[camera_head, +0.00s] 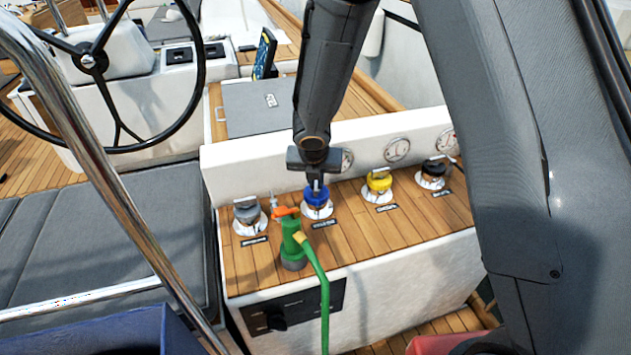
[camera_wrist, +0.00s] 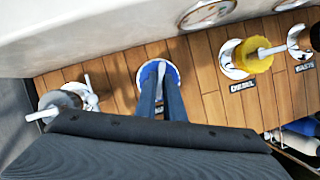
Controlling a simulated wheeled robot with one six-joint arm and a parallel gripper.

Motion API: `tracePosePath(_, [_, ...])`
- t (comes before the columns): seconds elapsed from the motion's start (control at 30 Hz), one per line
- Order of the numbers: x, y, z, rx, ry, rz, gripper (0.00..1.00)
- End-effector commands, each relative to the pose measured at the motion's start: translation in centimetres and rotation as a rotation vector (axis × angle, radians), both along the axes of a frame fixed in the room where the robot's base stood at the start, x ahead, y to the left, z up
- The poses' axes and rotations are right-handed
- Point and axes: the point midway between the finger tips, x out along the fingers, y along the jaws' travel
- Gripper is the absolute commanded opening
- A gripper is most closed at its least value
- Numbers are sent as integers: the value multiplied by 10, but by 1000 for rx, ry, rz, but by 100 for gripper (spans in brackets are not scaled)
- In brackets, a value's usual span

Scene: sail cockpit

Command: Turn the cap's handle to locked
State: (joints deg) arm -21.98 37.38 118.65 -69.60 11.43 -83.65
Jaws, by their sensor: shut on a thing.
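The blue cap (camera_head: 317,199) sits on a round white deck plate on the wooden console. My gripper (camera_head: 316,183) points straight down over it, with its fingers shut on the cap's handle. In the wrist view the fingers (camera_wrist: 161,95) meet over the blue cap (camera_wrist: 172,75), and a thin light handle shows between their tips. The fingers cover most of the handle, so I cannot tell its exact angle. The label in front of the blue cap is partly hidden in the wrist view.
A grey cap (camera_head: 248,212) stands to the left, a yellow cap (camera_head: 379,182) and a black cap (camera_head: 434,170) to the right. A green hose nozzle (camera_head: 292,245) stands close in front. The white gauge panel (camera_head: 260,170) rises behind. A steering wheel (camera_head: 90,62) is at the upper left.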

Motion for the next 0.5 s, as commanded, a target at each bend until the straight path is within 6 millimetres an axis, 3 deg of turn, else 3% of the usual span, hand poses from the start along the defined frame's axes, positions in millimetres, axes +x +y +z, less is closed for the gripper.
tracePosePath(0.27, [-1,0,0,-1,1,-63,0])
tracePosePath(0.5, [0,1,0,0,1,-231,0])
